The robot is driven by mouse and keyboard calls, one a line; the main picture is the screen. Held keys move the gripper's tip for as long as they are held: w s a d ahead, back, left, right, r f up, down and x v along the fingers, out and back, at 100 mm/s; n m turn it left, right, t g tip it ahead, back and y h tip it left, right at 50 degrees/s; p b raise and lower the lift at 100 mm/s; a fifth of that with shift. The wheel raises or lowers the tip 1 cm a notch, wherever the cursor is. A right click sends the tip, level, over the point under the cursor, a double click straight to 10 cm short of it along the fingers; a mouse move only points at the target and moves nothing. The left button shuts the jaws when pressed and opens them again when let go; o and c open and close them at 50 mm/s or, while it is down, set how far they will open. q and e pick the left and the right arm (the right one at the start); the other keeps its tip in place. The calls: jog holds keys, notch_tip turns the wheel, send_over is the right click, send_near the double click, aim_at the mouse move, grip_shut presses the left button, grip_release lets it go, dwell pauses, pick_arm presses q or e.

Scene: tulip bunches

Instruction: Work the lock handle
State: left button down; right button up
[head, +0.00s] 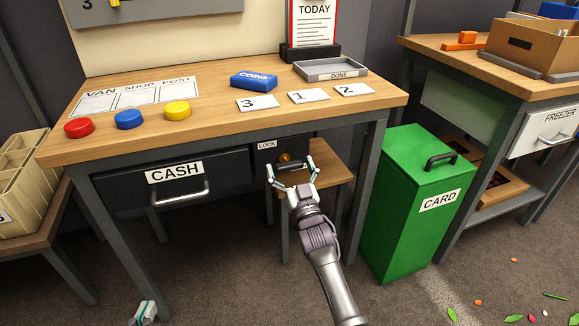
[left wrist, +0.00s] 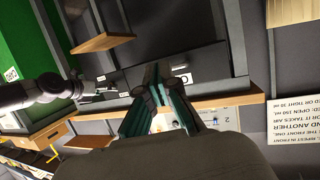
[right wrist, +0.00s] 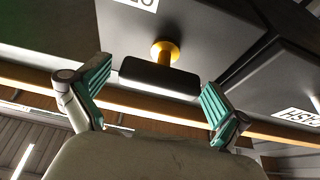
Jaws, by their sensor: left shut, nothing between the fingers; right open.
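The lock handle is a black bar on a round brass stem, below the table top. In the right wrist view the bar (right wrist: 158,78) lies slightly tilted, its brass stem (right wrist: 165,52) behind it. In the head view the brass part (head: 284,157) shows beside the LOCK label (head: 267,145). My right gripper (head: 290,176) is open in front of the handle. In the right wrist view its fingers (right wrist: 155,82) stand on either side of the bar, with gaps; contact does not show. My left gripper (head: 146,311) is shut and empty, low at the left; its closed fingers show in the left wrist view (left wrist: 155,76).
The CASH drawer (head: 112,187) with a metal handle (head: 181,194) is left of the lock and looks shut. A stool (head: 327,165) stands behind my right gripper. A green CARD bin (head: 401,218) is to the right. Buttons, cards and a tray (head: 331,70) are on the table.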

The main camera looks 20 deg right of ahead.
jog(key=c, duration=1.1)
